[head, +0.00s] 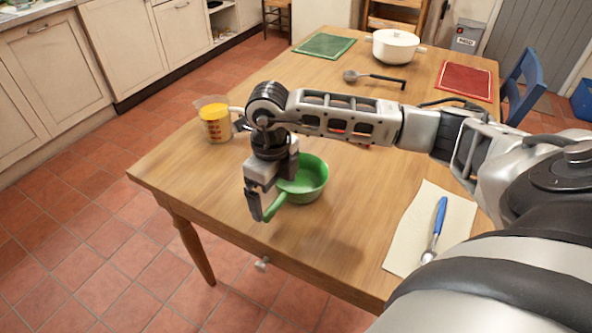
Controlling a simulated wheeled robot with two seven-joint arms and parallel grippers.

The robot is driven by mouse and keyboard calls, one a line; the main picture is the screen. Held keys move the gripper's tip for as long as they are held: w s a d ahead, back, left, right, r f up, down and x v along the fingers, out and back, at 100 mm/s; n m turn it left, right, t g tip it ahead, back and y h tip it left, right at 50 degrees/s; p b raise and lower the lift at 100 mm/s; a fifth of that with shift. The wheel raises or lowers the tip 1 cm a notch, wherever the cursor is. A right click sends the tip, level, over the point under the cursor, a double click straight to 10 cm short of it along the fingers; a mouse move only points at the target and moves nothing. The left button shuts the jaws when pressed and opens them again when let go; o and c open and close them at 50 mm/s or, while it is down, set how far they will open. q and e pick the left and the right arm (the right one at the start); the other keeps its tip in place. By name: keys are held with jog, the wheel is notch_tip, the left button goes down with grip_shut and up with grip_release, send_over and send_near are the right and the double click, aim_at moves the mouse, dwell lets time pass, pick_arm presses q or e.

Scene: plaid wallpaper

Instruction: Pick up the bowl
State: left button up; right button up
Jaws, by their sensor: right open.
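The green bowl (312,182) stands upright on the wooden table, near its front edge, with a short handle pointing toward the front left. My right gripper (272,192) is over the bowl's left side, pointing down. Its jaws are open, with one finger left of the handle and the other in front of the bowl's near-left rim. The gripper hides part of that rim, and I cannot tell whether it touches the bowl. My left gripper is out of view.
A measuring cup (216,122) with yellow contents stands left of the bowl on the table (345,235). A blue-handled utensil (438,222) lies on a pale cloth (408,243) at right. Farther back are a ladle (375,77), white pot (394,47), green mat (324,46) and red mat (465,80).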

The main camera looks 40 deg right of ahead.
aim_at(276, 202)
jog(key=shift+f, duration=1.9)
jog(key=c, duration=1.3)
jog(key=shift+o, duration=0.2)
jog(key=shift+r, duration=0.1)
